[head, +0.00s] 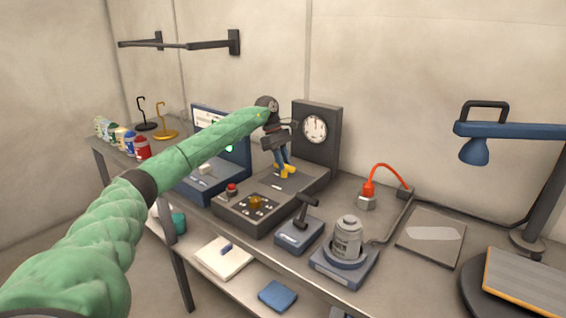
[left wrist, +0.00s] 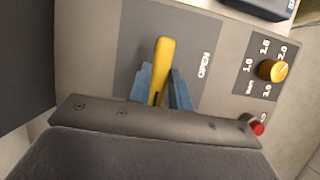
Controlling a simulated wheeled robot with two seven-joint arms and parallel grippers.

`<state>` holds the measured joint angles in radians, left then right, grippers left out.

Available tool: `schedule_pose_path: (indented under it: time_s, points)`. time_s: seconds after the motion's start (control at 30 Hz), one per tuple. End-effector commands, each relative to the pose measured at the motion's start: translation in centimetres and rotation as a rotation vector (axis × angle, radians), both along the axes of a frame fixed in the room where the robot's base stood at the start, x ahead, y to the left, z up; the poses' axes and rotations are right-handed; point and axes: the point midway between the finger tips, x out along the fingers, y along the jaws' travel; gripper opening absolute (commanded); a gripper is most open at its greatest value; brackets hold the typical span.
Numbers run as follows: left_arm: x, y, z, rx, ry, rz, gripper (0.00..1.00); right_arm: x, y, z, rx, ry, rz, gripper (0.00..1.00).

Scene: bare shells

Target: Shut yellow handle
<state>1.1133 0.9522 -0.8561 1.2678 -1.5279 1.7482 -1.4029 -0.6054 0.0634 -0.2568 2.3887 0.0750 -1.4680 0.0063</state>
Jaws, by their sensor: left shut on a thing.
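The yellow handle (head: 287,171) is a lever on the grey machine (head: 300,182) with the round gauge. In the left wrist view the yellow handle (left wrist: 162,62) stands out from a dark plate beside white lettering. My left gripper (head: 283,162) reaches down to it from above. In the left wrist view its blue fingers (left wrist: 161,90) lie on either side of the handle, shut on it. The lower part of the handle is hidden between the fingers. My right gripper is not in view.
A yellow knob (head: 256,203) and a red button (head: 232,189) sit on the machine's front. The gauge (head: 316,128) stands close behind my gripper. A black lever (head: 304,211) and a grey canister (head: 347,237) stand to the right. A blue lamp (head: 474,151) overhangs the right end.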

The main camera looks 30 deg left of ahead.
Motion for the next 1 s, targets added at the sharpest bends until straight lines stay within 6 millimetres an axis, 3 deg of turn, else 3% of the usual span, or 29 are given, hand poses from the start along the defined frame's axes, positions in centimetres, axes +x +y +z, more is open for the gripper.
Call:
schedule_pose_path:
  time_s: [0.2,0.23,0.3,0.33,0.67,1.0]
  points:
    - [0.1,0.1,0.3,0.0,-0.005,0.002,0.0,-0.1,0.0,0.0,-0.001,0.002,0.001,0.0]
    - [0.1,0.1,0.2,0.0,-0.005,0.002,0.26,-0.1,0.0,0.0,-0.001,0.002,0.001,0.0]
    - [0.0,0.1,0.2,0.0,-0.004,0.002,0.4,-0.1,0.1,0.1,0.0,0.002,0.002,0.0]
    - [0.0,0.1,0.2,0.0,-0.004,0.002,0.42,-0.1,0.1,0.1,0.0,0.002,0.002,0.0]
    - [0.1,0.1,0.3,0.0,-0.003,0.001,0.42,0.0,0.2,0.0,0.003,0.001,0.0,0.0]
    - [0.3,1.9,4.5,0.0,-0.005,0.002,0.42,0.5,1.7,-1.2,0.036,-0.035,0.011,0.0]
